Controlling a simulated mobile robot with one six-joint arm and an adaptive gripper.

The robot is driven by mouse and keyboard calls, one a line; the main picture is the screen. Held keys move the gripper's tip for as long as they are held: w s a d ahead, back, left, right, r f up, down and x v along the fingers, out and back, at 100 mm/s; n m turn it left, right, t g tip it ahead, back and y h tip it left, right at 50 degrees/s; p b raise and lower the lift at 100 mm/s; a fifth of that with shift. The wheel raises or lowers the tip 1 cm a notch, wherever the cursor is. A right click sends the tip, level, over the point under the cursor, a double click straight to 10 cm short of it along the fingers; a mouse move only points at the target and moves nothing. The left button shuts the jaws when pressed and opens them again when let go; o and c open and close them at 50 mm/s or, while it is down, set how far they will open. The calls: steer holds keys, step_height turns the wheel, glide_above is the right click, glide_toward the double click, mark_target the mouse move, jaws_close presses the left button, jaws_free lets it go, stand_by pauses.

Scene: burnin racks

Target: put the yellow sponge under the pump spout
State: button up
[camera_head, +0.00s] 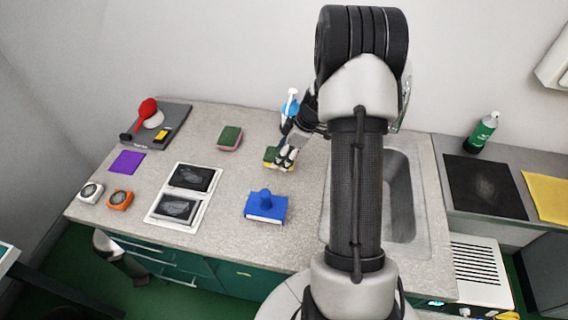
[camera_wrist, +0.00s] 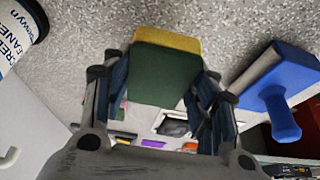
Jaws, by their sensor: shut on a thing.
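The yellow sponge (camera_head: 270,154) has a dark green top layer. My gripper (camera_head: 287,157) is shut on it, low over the counter between the pink-and-green sponge and the sink. In the wrist view the sponge (camera_wrist: 165,72) sits between the two fingers, green side facing the camera, yellow edge at the far end. I cannot tell whether it touches the counter. A blue-and-white bottle (camera_head: 290,103) stands behind my gripper, partly hidden by my arm; its pump spout is not clear. A bottle with a lettered white label (camera_wrist: 20,35) shows at the wrist view's upper left.
A pink-and-green sponge (camera_head: 229,138) lies left of my gripper. A blue block with a knob handle (camera_head: 265,206) lies in front. The sink (camera_head: 400,195) is to the right, partly behind my arm. Two dark-faced white trays (camera_head: 205,197) lie left. The counter between them is clear.

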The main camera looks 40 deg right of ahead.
steer(key=shift+f+b, duration=0.4)
steer(key=shift+f, duration=1.55)
steer(key=shift+f, duration=0.2)
steer(key=o, duration=0.7)
steer(key=shift+r, duration=0.1)
